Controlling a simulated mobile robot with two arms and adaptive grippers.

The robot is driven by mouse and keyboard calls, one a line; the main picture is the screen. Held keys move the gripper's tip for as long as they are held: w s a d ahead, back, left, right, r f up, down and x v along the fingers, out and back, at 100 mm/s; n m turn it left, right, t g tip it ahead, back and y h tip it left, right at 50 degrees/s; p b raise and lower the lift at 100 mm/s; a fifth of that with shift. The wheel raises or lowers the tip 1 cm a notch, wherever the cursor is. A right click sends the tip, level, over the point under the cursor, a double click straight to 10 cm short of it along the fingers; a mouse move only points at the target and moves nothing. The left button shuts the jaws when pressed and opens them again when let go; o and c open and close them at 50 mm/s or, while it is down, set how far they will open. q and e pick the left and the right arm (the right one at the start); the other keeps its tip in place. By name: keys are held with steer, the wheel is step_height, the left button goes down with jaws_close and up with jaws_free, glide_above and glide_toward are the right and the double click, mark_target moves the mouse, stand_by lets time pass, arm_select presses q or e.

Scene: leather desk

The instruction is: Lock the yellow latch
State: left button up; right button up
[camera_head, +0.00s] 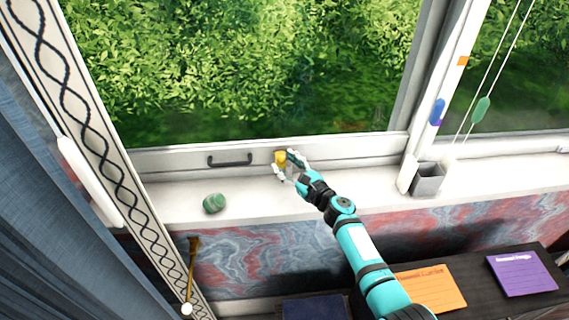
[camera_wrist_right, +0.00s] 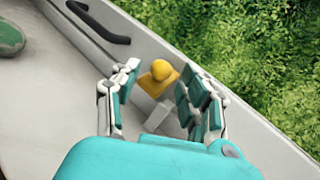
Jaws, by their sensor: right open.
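The yellow latch (camera_head: 280,158) sits on the bottom rail of the window frame, right of the dark handle. In the right wrist view the latch (camera_wrist_right: 158,75) shows a round yellow knob on a yellow plate, with a grey block just below it. My right gripper (camera_head: 286,168) is at the latch. In the wrist view its open fingers (camera_wrist_right: 155,95) stand on either side of the latch, with gaps between them and the knob. Whether a finger touches the latch's plate I cannot tell. My left gripper is not in view.
A dark handle (camera_head: 230,161) is on the same rail. A green round object (camera_head: 213,203) lies on the white sill (camera_head: 175,205) to the left. A grey cup (camera_head: 428,180) stands on the sill to the right. Hanging cords are at the right.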

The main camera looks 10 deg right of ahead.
steer(key=shift+w+a, duration=0.25)
steer(key=shift+w, duration=0.1)
steer(key=shift+r, duration=0.1)
steer(key=shift+c, duration=0.2)
